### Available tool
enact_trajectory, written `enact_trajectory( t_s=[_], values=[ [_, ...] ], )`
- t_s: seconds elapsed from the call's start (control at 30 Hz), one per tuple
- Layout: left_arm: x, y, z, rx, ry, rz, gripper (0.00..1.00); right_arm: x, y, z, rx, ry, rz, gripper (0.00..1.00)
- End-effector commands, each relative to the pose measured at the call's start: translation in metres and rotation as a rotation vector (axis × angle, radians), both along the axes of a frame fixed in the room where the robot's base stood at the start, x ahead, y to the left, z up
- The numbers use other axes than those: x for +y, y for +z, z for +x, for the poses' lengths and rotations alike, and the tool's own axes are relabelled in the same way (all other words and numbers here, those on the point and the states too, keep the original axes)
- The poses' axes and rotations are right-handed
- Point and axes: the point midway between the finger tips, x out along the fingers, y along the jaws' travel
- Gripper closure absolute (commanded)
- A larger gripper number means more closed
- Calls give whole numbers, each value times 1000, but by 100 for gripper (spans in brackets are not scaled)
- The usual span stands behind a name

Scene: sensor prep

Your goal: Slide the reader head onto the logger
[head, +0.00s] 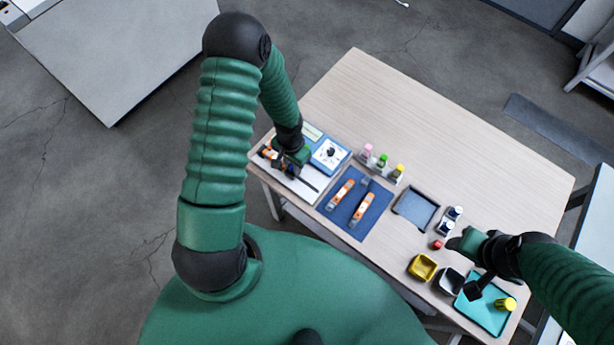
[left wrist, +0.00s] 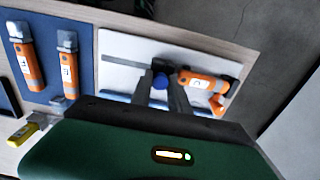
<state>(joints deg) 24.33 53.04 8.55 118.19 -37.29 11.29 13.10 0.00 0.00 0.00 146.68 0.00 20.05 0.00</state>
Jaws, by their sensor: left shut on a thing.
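My left gripper (left wrist: 163,88) is low over the white board at the table's left end; it also shows in the head view (head: 283,168). An orange logger (left wrist: 203,84) with a white label lies on the white board, just right of the fingers in the left wrist view. Whether the blue part touches it cannot be told. Two more orange loggers with grey ends, one (head: 341,193) and another (head: 362,208), lie on the blue mat. My right gripper (head: 462,242) is over the table's right side; its jaws are unclear.
The white board (left wrist: 118,84) carries a grey strip. A blue-framed panel (head: 345,160) lies beside it. Small coloured-cap bottles (head: 382,162), a grey tray (head: 416,208), a yellow bin (head: 422,267) and a teal tray (head: 490,318) follow rightward. The table's far side is clear.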

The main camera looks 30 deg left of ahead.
Motion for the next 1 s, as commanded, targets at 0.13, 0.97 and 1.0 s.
enact_trajectory(
  t_s=[0.13, 0.97, 1.0],
  values=[
    [5, 0, -1, 3, 1, 0, 100, 0, 2, 0, 0, 0, 0, 43],
    [8, -1, 0, 2, 0, 0, 60, 0, 5, 0, 0, 0, 0, 43],
    [8, 0, 0, 1, 0, 0, 60, 0, 5, 0, 0, 0, 0, 43]
  ],
)
